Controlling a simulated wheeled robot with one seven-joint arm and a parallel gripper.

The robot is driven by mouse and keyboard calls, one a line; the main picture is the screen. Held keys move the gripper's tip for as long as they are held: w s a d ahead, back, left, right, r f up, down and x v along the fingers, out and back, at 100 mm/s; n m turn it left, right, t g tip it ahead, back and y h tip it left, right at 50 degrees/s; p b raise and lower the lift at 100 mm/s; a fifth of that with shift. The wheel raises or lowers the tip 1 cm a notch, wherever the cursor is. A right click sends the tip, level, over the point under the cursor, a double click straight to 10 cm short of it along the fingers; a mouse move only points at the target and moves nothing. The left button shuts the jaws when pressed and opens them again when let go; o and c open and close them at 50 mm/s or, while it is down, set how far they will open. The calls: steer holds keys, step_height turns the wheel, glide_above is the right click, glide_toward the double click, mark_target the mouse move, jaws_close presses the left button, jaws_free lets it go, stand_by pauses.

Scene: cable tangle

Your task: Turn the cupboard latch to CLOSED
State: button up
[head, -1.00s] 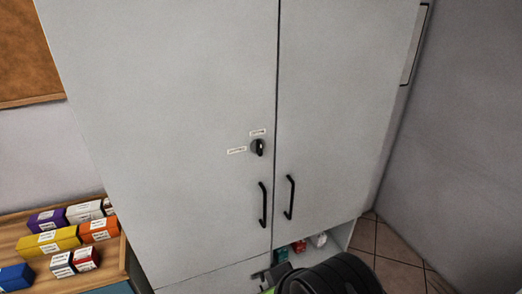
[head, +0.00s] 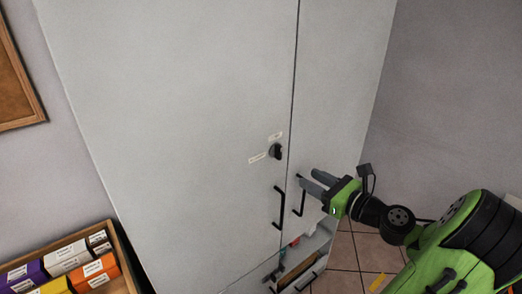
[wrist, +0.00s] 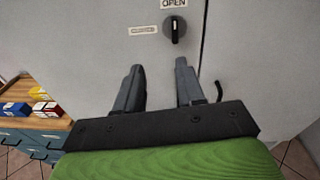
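The cupboard latch (head: 276,152) is a small black knob on the left door of the grey cupboard (head: 190,110), near the seam between the doors. In the wrist view the latch (wrist: 175,29) stands upright, its white mark pointing up at the OPEN label (wrist: 174,3). A second label (wrist: 143,30) sits to its left, too small to read. My gripper (head: 309,178) is to the right of the latch and a little lower, in front of the doors. In the wrist view its two fingers (wrist: 159,68) are apart with nothing between them, below the latch.
Two black door handles (head: 279,208) hang below the latch, close to my gripper. An open shelf (head: 305,255) with small items is under the doors. A wooden tray of coloured boxes (head: 60,270) stands at the lower left. A wall is at the right.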

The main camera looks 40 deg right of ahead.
mark_target(281, 150)
steer(key=shift+m+t+h, duration=0.4)
steer(key=shift+m+h, duration=0.1)
steer(key=shift+m, duration=0.4)
steer(key=w, duration=0.4)
steer(key=w+d, duration=0.1)
steer(key=w, duration=0.4)
steer(key=w+p, duration=0.1)
steer(key=w, duration=0.4)
steer(key=shift+w+d+r, duration=0.1)
steer(key=shift+d+r, duration=0.15)
steer(key=shift+r, duration=0.05)
jaws_close()
